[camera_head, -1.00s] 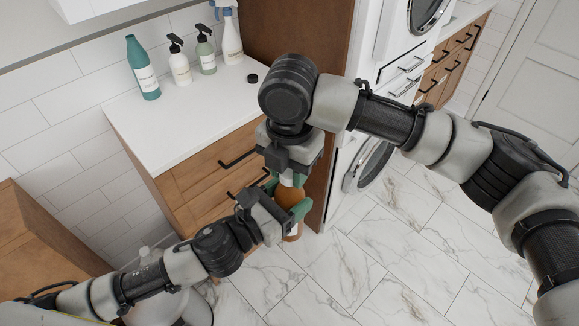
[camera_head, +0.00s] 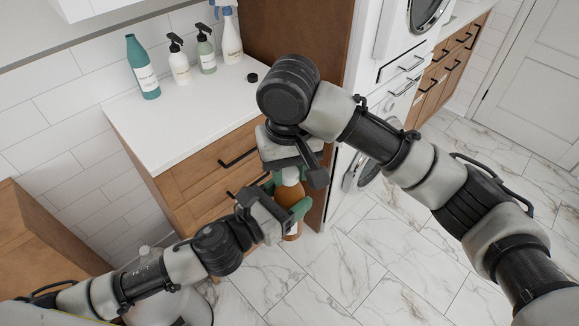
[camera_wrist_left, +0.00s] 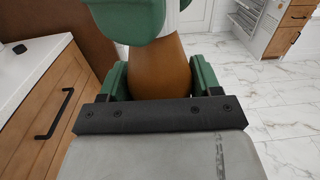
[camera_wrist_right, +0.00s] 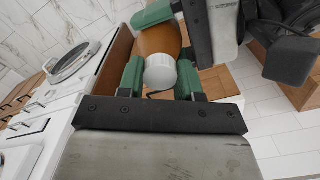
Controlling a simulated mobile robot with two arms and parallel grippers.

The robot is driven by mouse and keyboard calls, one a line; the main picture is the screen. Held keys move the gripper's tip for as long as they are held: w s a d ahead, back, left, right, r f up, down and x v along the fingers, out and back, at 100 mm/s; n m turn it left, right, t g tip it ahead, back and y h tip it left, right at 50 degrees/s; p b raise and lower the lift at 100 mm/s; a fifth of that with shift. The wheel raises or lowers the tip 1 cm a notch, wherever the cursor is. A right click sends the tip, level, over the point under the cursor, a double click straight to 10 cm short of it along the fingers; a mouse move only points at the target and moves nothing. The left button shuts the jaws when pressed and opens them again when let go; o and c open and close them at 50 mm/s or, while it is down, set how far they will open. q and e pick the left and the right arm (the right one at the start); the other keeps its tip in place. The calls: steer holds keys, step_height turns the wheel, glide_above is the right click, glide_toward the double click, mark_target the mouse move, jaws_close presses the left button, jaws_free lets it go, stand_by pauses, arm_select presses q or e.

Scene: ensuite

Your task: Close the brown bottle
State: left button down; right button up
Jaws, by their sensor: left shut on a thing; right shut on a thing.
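The brown bottle (camera_head: 293,234) is held upright off the counter, in front of the drawers. My left gripper (camera_wrist_left: 160,80) is shut around the bottle's brown body (camera_wrist_left: 157,68). A white cap (camera_wrist_right: 160,74) sits at the top of the bottle, lined up with the brown body (camera_wrist_right: 158,39) in the right wrist view. My right gripper (camera_wrist_right: 160,82) is shut on this cap from above. In the head view my right gripper (camera_head: 290,174) partly hides the cap and neck. How tightly the cap sits cannot be told.
A white counter (camera_head: 190,118) over wooden drawers is behind the grippers. On it stand a teal bottle (camera_head: 142,68), two pump bottles, a spray bottle (camera_head: 231,40) and a small black round piece (camera_head: 252,77). Open marble floor (camera_head: 350,260) lies to the right.

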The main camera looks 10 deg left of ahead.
steer(key=m, duration=0.3)
steer(key=shift+w+m, duration=0.1)
steer(key=shift+m, duration=0.2)
steer(key=o, duration=1.1)
step_height(320, 180, up, 12)
